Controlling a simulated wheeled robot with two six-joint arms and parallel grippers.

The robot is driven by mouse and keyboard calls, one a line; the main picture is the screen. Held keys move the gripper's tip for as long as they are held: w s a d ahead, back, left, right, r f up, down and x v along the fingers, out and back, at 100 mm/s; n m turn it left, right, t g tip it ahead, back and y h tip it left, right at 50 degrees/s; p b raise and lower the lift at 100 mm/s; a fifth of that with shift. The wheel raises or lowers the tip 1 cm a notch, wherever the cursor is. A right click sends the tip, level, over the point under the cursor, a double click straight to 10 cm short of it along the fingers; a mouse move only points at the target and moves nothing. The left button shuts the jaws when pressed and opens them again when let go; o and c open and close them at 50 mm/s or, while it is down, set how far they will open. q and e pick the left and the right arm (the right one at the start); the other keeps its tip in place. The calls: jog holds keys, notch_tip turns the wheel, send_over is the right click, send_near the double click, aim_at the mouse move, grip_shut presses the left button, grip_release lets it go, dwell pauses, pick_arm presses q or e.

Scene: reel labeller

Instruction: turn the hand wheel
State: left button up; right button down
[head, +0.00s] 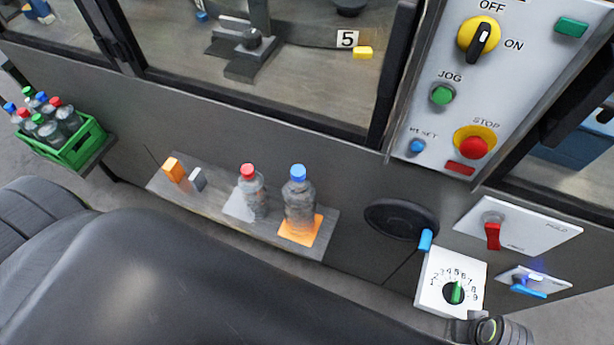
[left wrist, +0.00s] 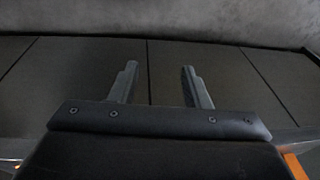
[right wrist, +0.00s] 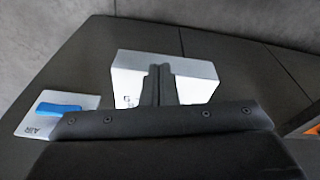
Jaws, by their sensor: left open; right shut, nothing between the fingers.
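The hand wheel (head: 385,219) is a dark disc on the machine's front, seen in the head view right of the bottles. Its blue handle (head: 425,241) sticks out at the lower right of the rim. Neither wrist view shows the wheel. My left gripper (left wrist: 159,80) is open and empty, facing dark panels in the left wrist view. My right gripper (right wrist: 160,68) is shut and empty, in front of a white box (right wrist: 128,82) that looks like the dial box (head: 434,290). Neither gripper's fingers show in the head view.
A red lever (head: 493,236) and a blue lever (head: 528,290) sit right of the wheel; the blue one shows in the right wrist view (right wrist: 60,109). A control panel (head: 420,120) is above. A shelf (head: 215,205) holds bottles (head: 299,200). A green crate (head: 90,140) stands left.

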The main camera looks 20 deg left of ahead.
jog(key=w+a+r+n+p, duration=0.2)
jog(key=w+r+p, duration=0.1)
jog(key=r, duration=0.6)
jog(key=n+g+y+p, duration=0.2)
jog(key=n+y+p, duration=0.25)
jog(key=n, duration=0.85)
send_near(426, 245)
pick_arm(q)
jog(key=s+f+p, duration=0.1)
jog(key=s+f, duration=0.2)
jog(key=s, duration=0.4)
jog(key=s+d+f+g, duration=0.1)
jog(key=s+f, duration=0.1)
jog(key=s, duration=0.5)
jog(key=shift+s+f+p, duration=0.15)
jog(key=shift+f+p, duration=0.25)
pick_arm(e)
jog(key=x, duration=0.3)
jog(key=a+x, duration=0.1)
jog(key=x, duration=0.3)
jog(key=shift+w+r, duration=0.1)
jog(key=shift+r, duration=0.15)
